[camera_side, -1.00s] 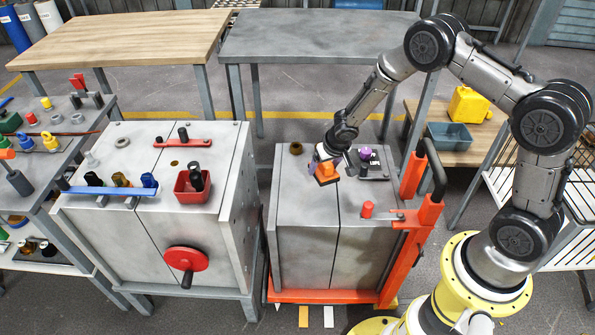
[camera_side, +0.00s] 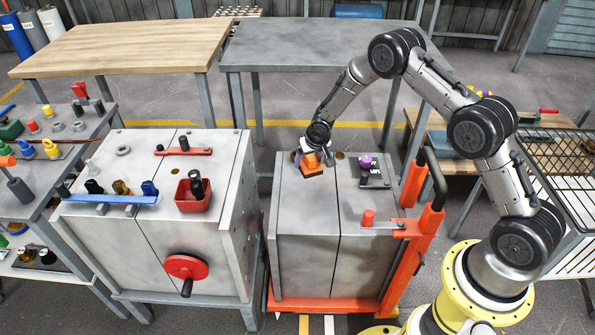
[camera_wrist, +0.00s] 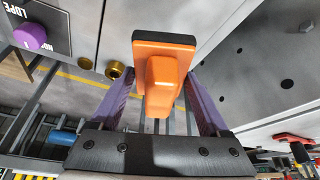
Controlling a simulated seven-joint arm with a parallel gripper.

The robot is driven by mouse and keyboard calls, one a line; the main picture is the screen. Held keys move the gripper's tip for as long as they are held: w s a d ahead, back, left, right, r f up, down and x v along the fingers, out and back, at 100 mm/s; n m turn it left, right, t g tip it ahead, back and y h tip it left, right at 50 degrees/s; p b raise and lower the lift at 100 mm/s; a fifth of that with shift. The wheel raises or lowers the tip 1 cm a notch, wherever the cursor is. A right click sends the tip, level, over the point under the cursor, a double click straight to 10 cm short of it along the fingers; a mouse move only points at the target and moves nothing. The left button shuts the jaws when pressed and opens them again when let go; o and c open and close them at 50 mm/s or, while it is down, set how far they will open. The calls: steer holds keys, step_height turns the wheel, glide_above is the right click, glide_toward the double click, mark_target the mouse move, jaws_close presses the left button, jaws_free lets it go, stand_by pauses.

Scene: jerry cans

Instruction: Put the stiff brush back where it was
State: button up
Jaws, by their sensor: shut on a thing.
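The stiff brush (camera_side: 313,168) has an orange body and a dark bristle side. My gripper (camera_side: 311,158) is shut on it over the far left part of the right-hand grey metal cabinet top (camera_side: 310,215). In the wrist view the orange brush (camera_wrist: 165,75) sits between my purple fingers (camera_wrist: 162,102), its dark edge pointing away from the gripper. I cannot tell whether the bristles touch the cabinet top.
A dark plate with a purple knob (camera_side: 366,161) lies right of the brush. A red knob (camera_side: 368,217) and an orange frame (camera_side: 425,225) stand at the cabinet's right. The left cabinet carries a red bin (camera_side: 190,196).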

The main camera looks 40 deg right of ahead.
glide_above(296, 176)
steer(key=s, duration=0.1)
steer(key=f, duration=0.6)
steer(key=shift+s+a+f, duration=0.1)
steer(key=shift+s+a, duration=0.05)
steer(key=shift+a, duration=0.05)
steer(key=shift+f, duration=1.6)
steer(key=shift+f, duration=0.15)
steer(key=o, duration=1.3)
